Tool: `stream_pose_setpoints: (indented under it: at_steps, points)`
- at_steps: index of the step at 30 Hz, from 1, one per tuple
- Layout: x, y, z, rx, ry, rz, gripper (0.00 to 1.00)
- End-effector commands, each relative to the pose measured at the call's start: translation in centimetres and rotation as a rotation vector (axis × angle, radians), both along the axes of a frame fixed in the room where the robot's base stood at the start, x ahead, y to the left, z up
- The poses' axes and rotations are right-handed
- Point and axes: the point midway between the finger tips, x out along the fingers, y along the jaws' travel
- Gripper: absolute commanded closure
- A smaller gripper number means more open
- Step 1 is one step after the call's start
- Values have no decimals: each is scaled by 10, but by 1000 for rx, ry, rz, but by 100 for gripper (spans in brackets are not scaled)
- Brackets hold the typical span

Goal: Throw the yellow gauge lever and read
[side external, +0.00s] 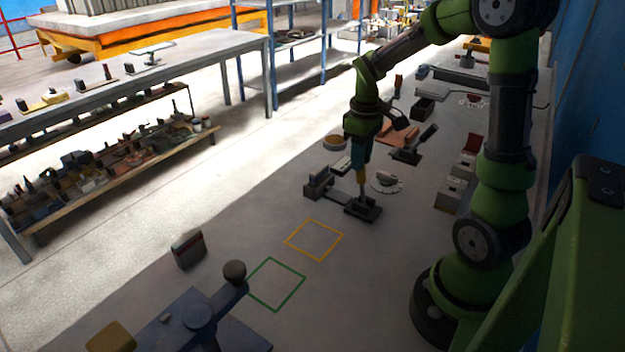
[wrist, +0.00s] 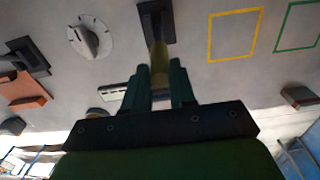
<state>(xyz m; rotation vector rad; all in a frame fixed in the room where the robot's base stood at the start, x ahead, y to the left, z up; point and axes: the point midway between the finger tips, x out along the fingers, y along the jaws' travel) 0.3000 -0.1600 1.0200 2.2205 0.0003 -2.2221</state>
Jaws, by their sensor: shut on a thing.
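The yellow lever (wrist: 159,58) stands up from a dark base block (wrist: 156,15) in the wrist view. My gripper (wrist: 159,78) is shut on the lever, with one finger on each side of it. In the side external view my gripper (side external: 361,170) points down over the dark base (side external: 363,209), and the fingers hide the lever's upper part. A round white dial (wrist: 90,37) with a grey bar across it lies beside the base. The dial also shows in the side external view (side external: 386,184), but its marks are too small to read.
A yellow square outline (side external: 314,240) and a green one (side external: 275,284) mark bare table in front of the base. A dark block (side external: 318,184) stands just left of it. A ball-topped lever (side external: 234,272) is nearer the camera. Grey boxes (side external: 453,190) stand to the right.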

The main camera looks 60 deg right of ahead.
Motion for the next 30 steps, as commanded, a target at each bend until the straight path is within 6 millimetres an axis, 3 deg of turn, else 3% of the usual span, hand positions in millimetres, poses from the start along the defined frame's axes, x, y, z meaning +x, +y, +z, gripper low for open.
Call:
stream_pose_setpoints:
  at_steps: [30]
  points:
    - [21,0,-2,-3,-10,3,100]
